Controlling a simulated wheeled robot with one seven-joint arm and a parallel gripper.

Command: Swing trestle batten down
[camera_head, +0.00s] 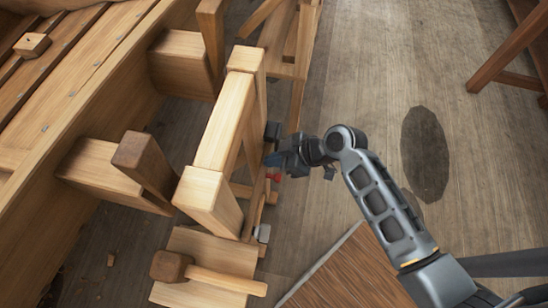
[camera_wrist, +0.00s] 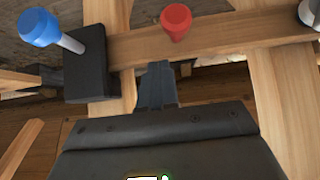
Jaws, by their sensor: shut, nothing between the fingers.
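The trestle (camera_head: 225,125) stands beside the planked hull. A wooden batten (camera_wrist: 225,38) runs across the wrist view in front of the trestle's uprights. A red knob (camera_wrist: 176,20) stands on the batten; it also shows in the head view (camera_head: 273,177). A black block (camera_wrist: 87,68) with a blue-headed pin (camera_wrist: 42,27) is at the batten's left end. A metal fitting (camera_wrist: 310,13) is at its right end. My gripper (camera_wrist: 158,80) is shut and empty, its fingertips close below the batten and red knob. Whether they touch the batten is unclear. The head view shows my gripper (camera_head: 275,160) at the trestle's right side.
The hull (camera_head: 70,85) fills the left. A mallet (camera_head: 205,278) lies on a wooden block at the trestle's near end. A brown board (camera_head: 345,275) is in front. Another wooden stand (camera_head: 510,55) is at upper right. The floor right of the trestle is mostly open.

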